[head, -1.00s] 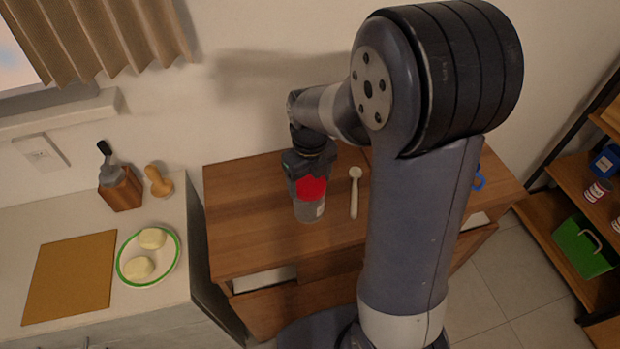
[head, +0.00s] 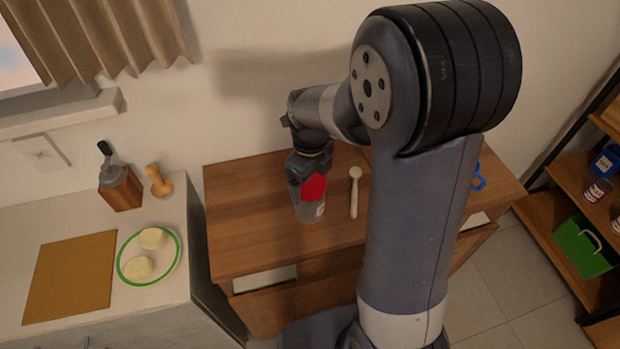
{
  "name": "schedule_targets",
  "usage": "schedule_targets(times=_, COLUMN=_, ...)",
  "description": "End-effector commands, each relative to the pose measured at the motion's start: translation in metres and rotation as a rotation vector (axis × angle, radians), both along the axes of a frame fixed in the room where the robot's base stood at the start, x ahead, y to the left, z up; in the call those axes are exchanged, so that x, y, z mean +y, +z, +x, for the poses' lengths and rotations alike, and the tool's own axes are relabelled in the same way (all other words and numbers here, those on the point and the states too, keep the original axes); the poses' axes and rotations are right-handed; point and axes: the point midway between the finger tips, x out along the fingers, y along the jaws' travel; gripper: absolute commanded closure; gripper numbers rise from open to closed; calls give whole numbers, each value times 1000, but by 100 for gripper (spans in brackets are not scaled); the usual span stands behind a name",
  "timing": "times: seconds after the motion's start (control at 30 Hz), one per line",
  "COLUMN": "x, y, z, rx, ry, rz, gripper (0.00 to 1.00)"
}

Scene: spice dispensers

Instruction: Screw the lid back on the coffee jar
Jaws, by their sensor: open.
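The coffee jar (head: 309,212) stands upright on the wooden cabinet top, a greyish clear jar with a white label patch. A red lid (head: 314,187) shows at the top of the jar. I cannot tell whether it is seated on the threads. My gripper (head: 307,180) points down at the lid from above, with its jaws open around or just above it. The fingers hide part of the lid and the jar's mouth.
A pale wooden spoon (head: 354,192) lies just right of the jar. The cabinet top (head: 240,225) is clear to the left. A blue handled item (head: 479,178) sits partly behind my arm. A counter with a plate (head: 124,272) is at left.

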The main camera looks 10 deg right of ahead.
Motion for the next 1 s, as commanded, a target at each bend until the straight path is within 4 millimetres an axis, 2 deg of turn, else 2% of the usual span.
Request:
schedule_targets(times=0.3, x=-1, y=0, z=1, rx=0, ry=350, rz=0, gripper=13)
schedule_targets(times=0.63, x=-1, y=0, z=2, rx=0, ry=534, rz=0, gripper=13)
schedule_targets(times=1.0, x=-1, y=0, z=4, rx=1, ry=961, rz=0, gripper=13)
